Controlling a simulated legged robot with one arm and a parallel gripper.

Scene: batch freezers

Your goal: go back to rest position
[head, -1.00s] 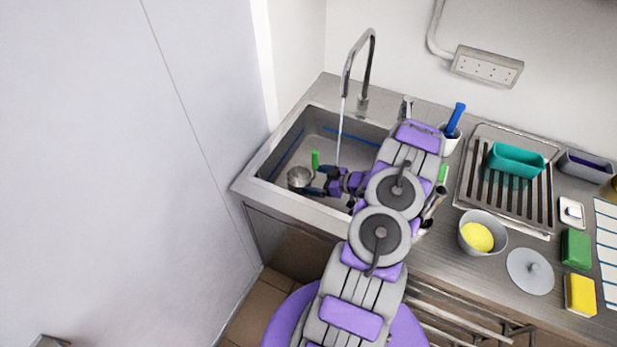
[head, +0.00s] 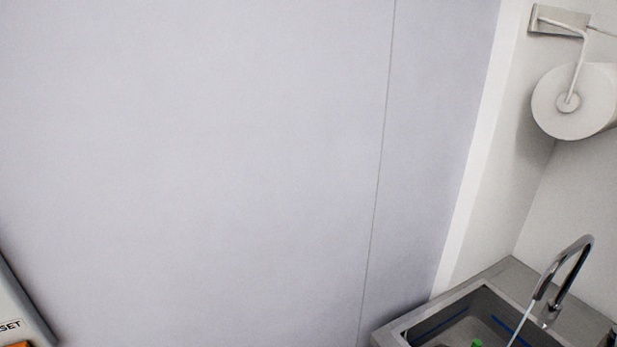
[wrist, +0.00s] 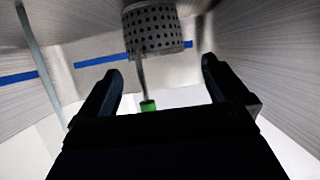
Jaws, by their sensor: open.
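My gripper (wrist: 160,70) shows in the wrist view with its two dark fingers spread apart and nothing between the tips. It is inside the sink (head: 405,335), whose walls with blue stripes surround it. A perforated metal cylinder (wrist: 153,29) is just beyond the fingertips, with a thin stem and a green end (wrist: 148,105) below it in the picture. I cannot tell whether a finger touches it. My arm and gripper are out of the head view, where only part of the sink shows at the lower right.
The faucet (head: 572,268) stands at the sink's back, with a thin stream of water running. The stream (wrist: 38,60) is left of my gripper in the wrist view. A plain pale wall panel (head: 200,170) fills most of the head view. A paper roll (head: 570,102) hangs at upper right.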

